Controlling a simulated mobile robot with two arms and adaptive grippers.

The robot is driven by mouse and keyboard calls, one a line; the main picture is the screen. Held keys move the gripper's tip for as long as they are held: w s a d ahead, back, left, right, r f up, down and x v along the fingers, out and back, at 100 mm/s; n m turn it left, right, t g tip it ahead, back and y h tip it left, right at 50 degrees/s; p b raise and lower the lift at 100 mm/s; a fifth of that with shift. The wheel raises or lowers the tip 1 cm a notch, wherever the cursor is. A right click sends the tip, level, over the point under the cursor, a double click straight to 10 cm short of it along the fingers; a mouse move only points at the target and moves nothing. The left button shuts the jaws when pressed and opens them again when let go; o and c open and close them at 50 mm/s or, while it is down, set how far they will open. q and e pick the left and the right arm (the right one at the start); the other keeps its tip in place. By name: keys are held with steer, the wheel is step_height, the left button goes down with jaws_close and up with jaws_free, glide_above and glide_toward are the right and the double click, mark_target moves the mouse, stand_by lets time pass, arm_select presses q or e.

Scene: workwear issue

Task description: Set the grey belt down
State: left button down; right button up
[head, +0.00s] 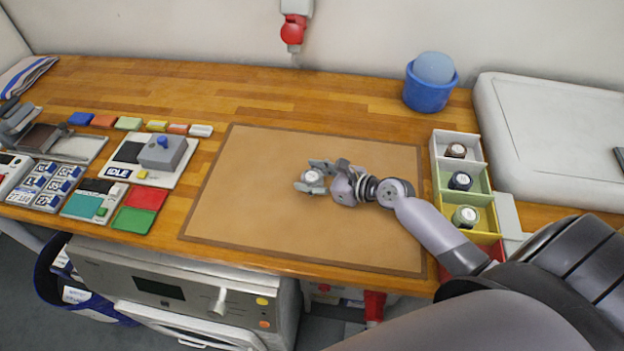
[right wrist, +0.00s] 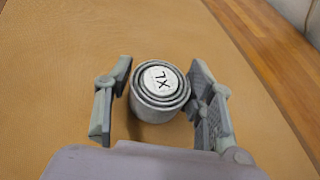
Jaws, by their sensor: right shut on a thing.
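The grey belt (right wrist: 158,105) is a tight upright roll with a white "XL" disc on top. It also shows in the head view (head: 310,177), over the middle of the tan mat (head: 260,150). My right gripper (head: 313,178) is shut on it, with a finger on either side in the right wrist view (right wrist: 160,100). I cannot tell whether the roll's underside touches the mat. My left gripper is not in view.
A divided tray (head: 439,163) right of the mat holds several rolled belts. Coloured pads and a grey device (head: 163,152) lie left. The mat around the belt is clear.

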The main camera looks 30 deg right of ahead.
steer(key=shift+f, duration=0.25)
steer(key=shift+f, duration=0.15)
steer(key=o, duration=1.2)
steer(key=shift+o, duration=0.2)
